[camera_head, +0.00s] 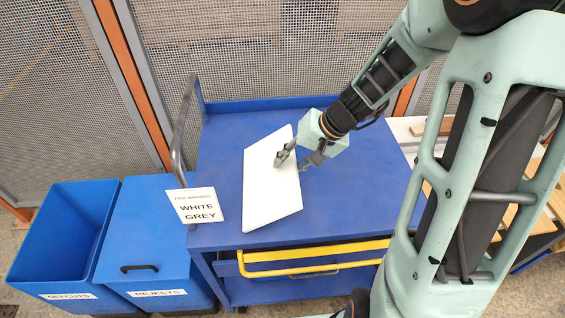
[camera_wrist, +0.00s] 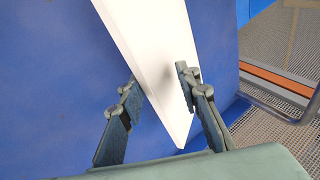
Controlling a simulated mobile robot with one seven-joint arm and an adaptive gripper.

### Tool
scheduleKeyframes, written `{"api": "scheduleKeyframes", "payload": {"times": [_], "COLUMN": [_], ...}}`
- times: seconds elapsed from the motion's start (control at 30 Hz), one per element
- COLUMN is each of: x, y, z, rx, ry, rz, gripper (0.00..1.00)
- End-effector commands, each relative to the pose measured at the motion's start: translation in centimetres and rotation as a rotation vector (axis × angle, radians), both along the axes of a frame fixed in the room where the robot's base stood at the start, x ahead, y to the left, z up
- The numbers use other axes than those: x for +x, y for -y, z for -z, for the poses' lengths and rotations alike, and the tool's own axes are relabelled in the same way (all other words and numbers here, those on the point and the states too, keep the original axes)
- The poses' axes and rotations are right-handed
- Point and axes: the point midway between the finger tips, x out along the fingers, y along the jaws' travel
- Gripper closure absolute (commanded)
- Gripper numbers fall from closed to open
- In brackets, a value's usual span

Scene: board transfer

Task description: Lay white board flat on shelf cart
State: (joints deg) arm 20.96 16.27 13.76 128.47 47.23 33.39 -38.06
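The white board (camera_head: 267,194) is over the blue top of the shelf cart (camera_head: 340,195), left of its middle. It looks tilted, and I cannot tell how much of it touches the cart top. My gripper (camera_head: 294,165) is at the board's right edge, with one finger over the white face and the other beyond the edge. The contact behind the board is hidden.
A sign reading WHITE GREY (camera_head: 196,205) stands at the cart's left edge, near a grey handle (camera_head: 183,125). Blue OFFCUTS (camera_head: 62,230) and REJECTS (camera_head: 150,230) bins stand left. A yellow rail (camera_head: 310,254) crosses the cart's front. The cart top right of the board is clear.

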Motion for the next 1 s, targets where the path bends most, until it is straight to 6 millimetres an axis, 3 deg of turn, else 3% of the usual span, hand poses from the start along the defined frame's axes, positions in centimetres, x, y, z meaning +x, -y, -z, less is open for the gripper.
{"api": "scheduleKeyframes", "payload": {"times": [0.33,0.6,0.83,1.0], "x": [-0.3,-1.4,-1.7,-1.7], "y": [0.5,2.7,2.9,2.9], "z": [-0.2,-1.2,-1.3,-1.3], "rx": [0.0,-0.001,0.0,0.0], "ry": [0.0,0.001,-0.001,-0.001], "rz": [0.0,0.004,0.0,0.0], "gripper": [0.7,0.7,0.7,0.52]}}
